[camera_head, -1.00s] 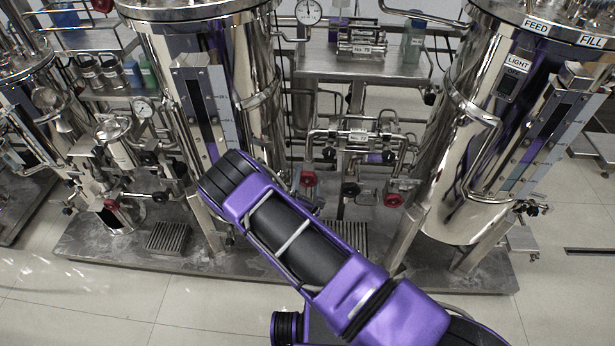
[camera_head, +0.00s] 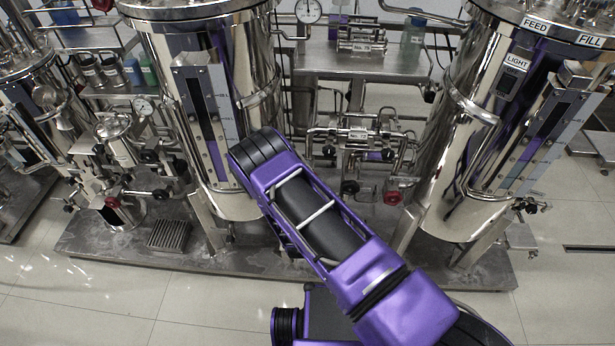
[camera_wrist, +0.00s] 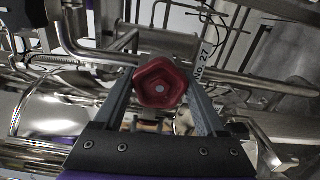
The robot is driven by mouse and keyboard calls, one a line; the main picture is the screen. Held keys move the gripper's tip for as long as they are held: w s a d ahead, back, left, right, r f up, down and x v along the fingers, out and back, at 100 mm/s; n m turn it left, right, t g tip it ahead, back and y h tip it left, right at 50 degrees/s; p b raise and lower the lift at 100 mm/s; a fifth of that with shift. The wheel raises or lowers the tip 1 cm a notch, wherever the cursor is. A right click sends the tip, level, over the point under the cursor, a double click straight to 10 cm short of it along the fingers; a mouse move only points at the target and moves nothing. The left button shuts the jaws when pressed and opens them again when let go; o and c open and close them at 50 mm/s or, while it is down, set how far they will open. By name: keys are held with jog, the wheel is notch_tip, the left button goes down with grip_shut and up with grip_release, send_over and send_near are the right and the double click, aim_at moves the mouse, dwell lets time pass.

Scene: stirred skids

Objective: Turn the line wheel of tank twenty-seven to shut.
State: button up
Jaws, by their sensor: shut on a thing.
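A dark red five-sided wheel (camera_wrist: 160,85) fills the middle of the wrist view. A white tag reading No. 27 (camera_wrist: 202,64) is beside it at the upper right. My gripper (camera_wrist: 160,92) is shut on the wheel, with one grey finger on each side of it. In the head view my purple arm hides the gripper and the wheel it holds. Two steel tanks (camera_head: 225,75) and (camera_head: 490,110) stand left and right of the pipework.
Another red wheel (camera_head: 394,198) sits at the right of the pipework, and a third red wheel (camera_head: 113,202) is at the far left. Steel pipes (camera_wrist: 90,55) run close around my gripper. The pale floor (camera_head: 90,300) in front of the skid is clear.

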jog(key=shift+m, duration=0.5)
jog(key=shift+s+f, duration=0.1)
jog(key=o, duration=1.3)
jog(key=s, duration=1.1)
jog(key=s+p, duration=0.1)
jog(key=s, duration=0.5)
jog(key=shift+s+a, duration=0.2)
jog(key=shift+a, duration=0.1)
jog(key=shift+w, duration=0.1)
